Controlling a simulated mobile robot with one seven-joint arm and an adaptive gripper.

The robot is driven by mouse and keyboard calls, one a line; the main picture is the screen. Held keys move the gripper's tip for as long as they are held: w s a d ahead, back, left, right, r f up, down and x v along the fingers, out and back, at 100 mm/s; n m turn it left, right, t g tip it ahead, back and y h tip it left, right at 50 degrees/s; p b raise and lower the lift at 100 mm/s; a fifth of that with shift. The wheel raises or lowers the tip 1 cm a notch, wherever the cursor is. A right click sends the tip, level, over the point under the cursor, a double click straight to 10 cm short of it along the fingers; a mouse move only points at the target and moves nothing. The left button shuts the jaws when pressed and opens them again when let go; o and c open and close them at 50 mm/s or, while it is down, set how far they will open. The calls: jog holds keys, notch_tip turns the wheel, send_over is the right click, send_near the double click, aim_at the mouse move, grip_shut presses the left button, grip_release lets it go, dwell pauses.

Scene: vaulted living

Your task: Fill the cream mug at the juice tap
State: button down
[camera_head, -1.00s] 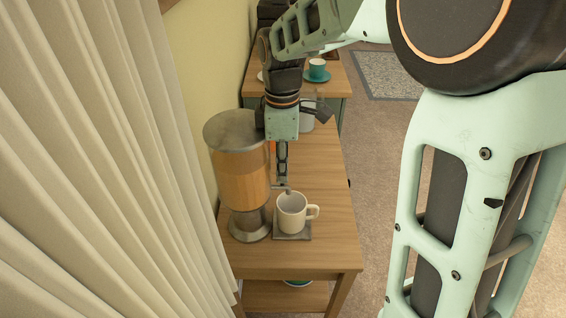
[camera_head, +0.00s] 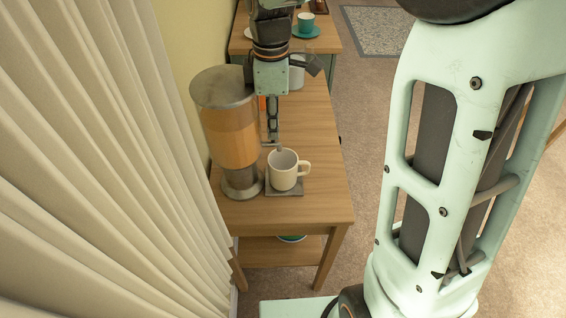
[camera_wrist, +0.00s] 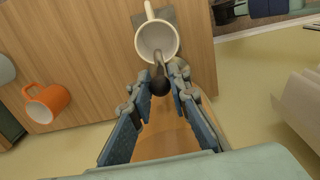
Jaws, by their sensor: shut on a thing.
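The cream mug (camera_head: 284,172) stands upright on a small grey square mat (camera_head: 284,192) in front of the juice dispenser (camera_head: 228,130), beneath its spout. In the wrist view the mug (camera_wrist: 157,41) is seen from above, with a pale inside and no juice visible. The dispenser is a tall cylinder with a grey metal lid, orange-tan juice and a metal foot. My gripper (camera_wrist: 163,82) is shut on the tap's dark knob (camera_wrist: 159,86), just beside the mug's rim. In the head view my gripper (camera_head: 272,140) reaches down beside the dispenser and partly hides the tap.
An orange mug (camera_wrist: 46,103) stands on the wooden table (camera_head: 312,135), apart from the tap. A white mug (camera_head: 297,72) is farther back. A teal cup on a saucer (camera_head: 306,31) stands on another table. A pale curtain (camera_head: 100,170) hangs at left.

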jog(key=shift+d+f, duration=0.25)
jog(key=shift+d, duration=0.4)
jog(key=shift+d+f, duration=0.2)
jog(key=shift+d, duration=0.45)
jog(key=shift+d+f, duration=0.25)
jog(key=shift+d, duration=0.4)
jog(key=shift+a+r, duration=0.1)
jog(key=shift+a, duration=0.05)
dwell(3.0)
jog(key=shift+a+r+p, duration=0.25)
jog(key=shift+a+r, duration=0.05)
jog(key=shift+a, duration=0.55)
jog(key=shift+a+r+p, duration=0.2)
jog(key=shift+a+r, duration=0.05)
jog(key=shift+a, duration=0.6)
jog(key=c, duration=1.8)
grip_release()
jog(key=shift+c, duration=0.2)
jog(key=shift+o, duration=0.2)
jog(key=shift+f, duration=0.1)
jog(key=shift+d, duration=0.1)
notch_tip(320, 180, up, 6)
jog(key=p, duration=0.5)
